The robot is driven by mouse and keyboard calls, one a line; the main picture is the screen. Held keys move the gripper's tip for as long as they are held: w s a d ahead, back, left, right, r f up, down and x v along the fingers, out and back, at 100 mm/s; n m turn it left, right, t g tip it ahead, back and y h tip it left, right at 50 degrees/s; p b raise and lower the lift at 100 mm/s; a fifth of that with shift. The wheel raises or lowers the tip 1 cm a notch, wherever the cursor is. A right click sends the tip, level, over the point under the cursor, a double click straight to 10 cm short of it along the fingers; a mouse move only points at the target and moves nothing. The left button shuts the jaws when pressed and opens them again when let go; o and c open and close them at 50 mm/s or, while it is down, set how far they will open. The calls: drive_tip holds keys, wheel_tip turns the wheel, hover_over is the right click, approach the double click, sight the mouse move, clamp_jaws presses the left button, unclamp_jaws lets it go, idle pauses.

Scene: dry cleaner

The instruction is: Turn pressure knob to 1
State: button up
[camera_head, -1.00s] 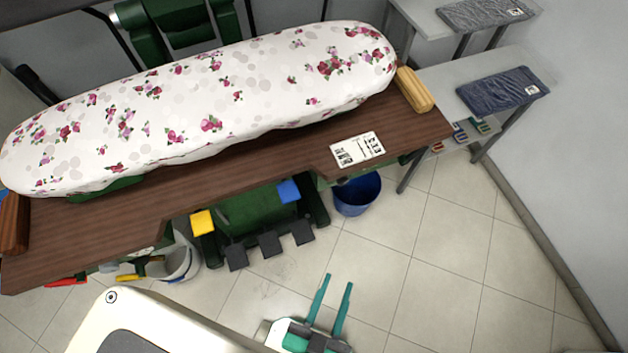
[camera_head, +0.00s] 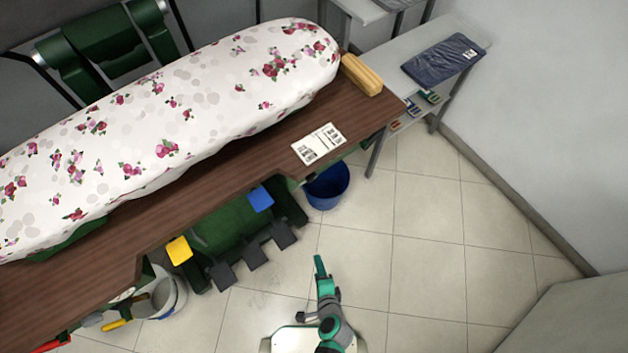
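I cannot make out a pressure knob. A pale round part (camera_head: 123,295) shows in small part under the front edge of the wooden tabletop (camera_head: 215,177) of the pressing table; I cannot tell what it is. My gripper (camera_head: 320,266) is at the bottom middle, over the tiled floor, in front of the table and apart from it. It is seen edge-on as one teal finger pointing to the table, so its opening is hidden. Nothing shows in it.
Yellow (camera_head: 179,250) and blue (camera_head: 260,198) blocks and dark pedals (camera_head: 253,254) are below. A blue bin (camera_head: 327,186) and a white bucket (camera_head: 166,298) flank them. Floor at right is free.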

drive_tip(key=w+f+m+y, duration=0.2)
drive_tip(key=w+m, duration=0.2)
drive_tip(key=w, duration=0.2)
drive_tip(key=m+t+y, duration=0.5)
drive_tip(key=m+y, duration=0.1)
drive_tip(key=m, duration=0.2)
approach(313, 180)
drive_tip(key=x, duration=0.9)
drive_tip(key=shift+r, duration=0.2)
drive_tip(key=c, duration=1)
